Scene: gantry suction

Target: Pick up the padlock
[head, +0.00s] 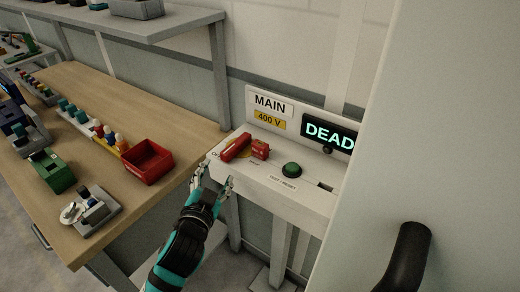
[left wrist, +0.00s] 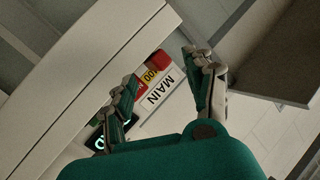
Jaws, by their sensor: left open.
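A small red block with pale marking (head: 260,149), which looks like the padlock, sits on the white switch panel's ledge (head: 310,199). No shackle can be made out. A longer red handle (head: 236,147) on a yellow plate is just left of it. My left gripper (head: 213,177) is open and empty at the ledge's front left edge, just short of the red parts. In the left wrist view, red parts (left wrist: 161,59) show beyond and between the open fingers (left wrist: 158,68); I cannot tell which is the padlock there. My right gripper is not in view.
A green button (head: 292,169) is right of the red block. A "DEAD" display (head: 329,136) stands behind. A wooden bench (head: 160,103) at left holds a red bin (head: 147,161) and several devices. A large pale panel (head: 445,130) blocks the right side.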

